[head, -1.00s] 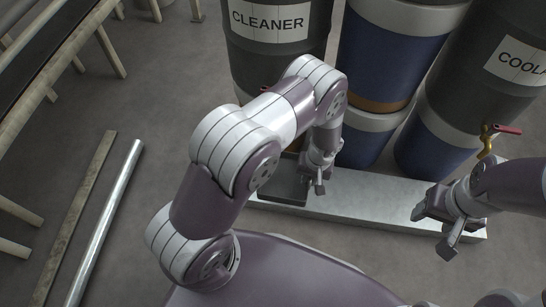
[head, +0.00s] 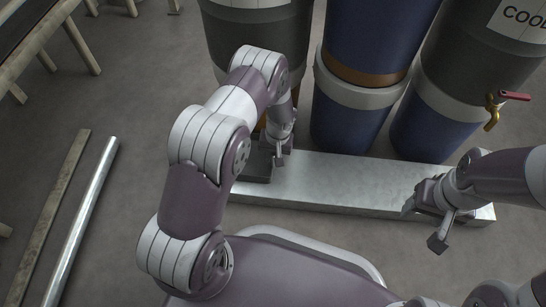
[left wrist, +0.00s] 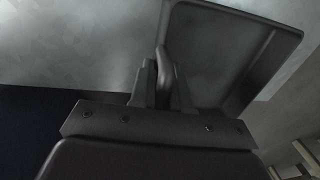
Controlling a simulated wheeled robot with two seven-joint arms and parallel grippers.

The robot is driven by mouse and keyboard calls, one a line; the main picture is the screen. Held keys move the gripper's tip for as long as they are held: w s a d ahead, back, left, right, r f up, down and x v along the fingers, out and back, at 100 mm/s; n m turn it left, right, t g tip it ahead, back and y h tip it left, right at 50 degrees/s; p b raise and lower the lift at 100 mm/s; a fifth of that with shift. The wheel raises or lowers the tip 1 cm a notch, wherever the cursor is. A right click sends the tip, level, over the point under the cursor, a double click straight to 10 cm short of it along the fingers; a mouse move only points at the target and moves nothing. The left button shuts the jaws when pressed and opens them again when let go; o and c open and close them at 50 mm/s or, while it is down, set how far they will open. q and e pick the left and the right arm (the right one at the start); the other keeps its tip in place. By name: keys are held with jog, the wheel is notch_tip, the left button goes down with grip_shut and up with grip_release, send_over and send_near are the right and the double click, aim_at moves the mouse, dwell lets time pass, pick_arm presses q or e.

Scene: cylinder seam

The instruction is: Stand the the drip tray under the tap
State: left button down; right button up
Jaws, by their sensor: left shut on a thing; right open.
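The drip tray (head: 255,170) is a dark grey, shallow open box at the left end of the metal ledge, partly hidden by my left arm. My left gripper (head: 280,160) is shut on its rim. In the left wrist view the tray (left wrist: 225,50) extends up and right from the fingers (left wrist: 163,85), its inside showing empty. I cannot tell whether it touches the ledge. A brass tap (head: 492,118) with a red lever is on the right barrel, far to the right of the tray. My right gripper (head: 428,220) is open and empty over the ledge's right end.
The long, low metal ledge (head: 340,185) runs in front of several large barrels, including a blue one (head: 365,45) and the labelled right barrel (head: 470,60). Its middle is clear. A shiny pipe (head: 85,220) and a board (head: 50,205) lie on the left floor.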

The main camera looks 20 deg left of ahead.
pick_arm(q)
jog(key=shift+f, duration=0.15)
jog(key=c, duration=1.1)
grip_release()
notch_tip(320, 180, up, 22)
jog(key=s+d+p, duration=0.1)
jog(key=s+p, duration=0.1)
jog(key=p, duration=0.5)
jog(key=s+r+m+t+h, duration=0.1)
jog(key=s+r+m+t, duration=0.15)
jog(key=s+r, duration=1.1)
jog(key=w+p+v, duration=0.2)
jog(key=p+v, duration=1.4)
jog(key=p, duration=0.1)
jog(key=w+r+p+v, duration=0.1)
jog(key=w+p+v, duration=0.2)
jog(key=p+v, duration=1.4)
jog(key=w+a+p+v, duration=0.1)
jog(key=w+p+v, duration=0.2)
jog(key=p+v, duration=1.4)
jog(key=shift+d+r+g+p, duration=0.45)
jog(key=shift+r+p, duration=0.1)
jog(key=shift+p, duration=0.3)
